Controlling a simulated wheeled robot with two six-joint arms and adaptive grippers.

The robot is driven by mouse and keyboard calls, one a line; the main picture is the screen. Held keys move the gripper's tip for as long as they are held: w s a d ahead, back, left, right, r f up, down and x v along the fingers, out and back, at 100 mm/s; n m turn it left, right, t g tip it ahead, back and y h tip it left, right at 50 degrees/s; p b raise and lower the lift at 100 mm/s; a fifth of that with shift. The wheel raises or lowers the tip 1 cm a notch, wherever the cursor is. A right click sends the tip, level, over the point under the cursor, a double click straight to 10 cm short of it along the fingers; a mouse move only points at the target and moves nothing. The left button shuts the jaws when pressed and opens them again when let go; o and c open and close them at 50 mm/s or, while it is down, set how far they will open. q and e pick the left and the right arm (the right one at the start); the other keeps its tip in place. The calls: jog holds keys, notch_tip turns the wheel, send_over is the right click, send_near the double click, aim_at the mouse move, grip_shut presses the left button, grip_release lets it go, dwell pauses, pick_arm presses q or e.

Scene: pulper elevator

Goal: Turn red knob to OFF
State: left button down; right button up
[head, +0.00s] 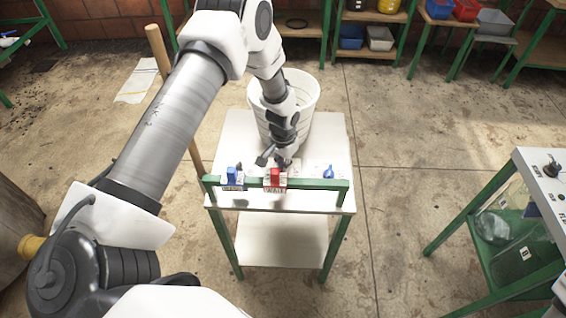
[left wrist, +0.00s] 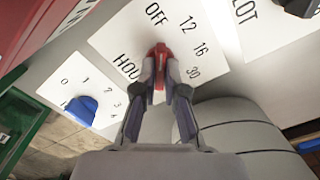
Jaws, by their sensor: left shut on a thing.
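The red knob (left wrist: 160,52) sits on a white label marked OFF, 12, 16, 30 and part of a word starting HOU. My left gripper (left wrist: 159,70) is shut on the red knob, one finger on each side of it. The knob's pointing direction is hard to tell. In the head view the left gripper (head: 281,162) reaches down to the white table panel (head: 235,145) just behind the green rail (head: 310,184); it hides the red knob there. My right gripper is not in view.
A blue knob (left wrist: 82,108) with its own number dial and a dark knob (left wrist: 298,7) flank the red knob. A red block (head: 275,178) and a blue block (head: 232,176) with labels are on the rail. A white bucket (head: 309,92) stands behind the gripper.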

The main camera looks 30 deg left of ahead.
pick_arm(q)
jog(key=shift+s+f, duration=0.1)
jog(key=c, duration=1.2)
grip_release()
jog(key=shift+c, duration=0.2)
notch_tip(320, 180, up, 12)
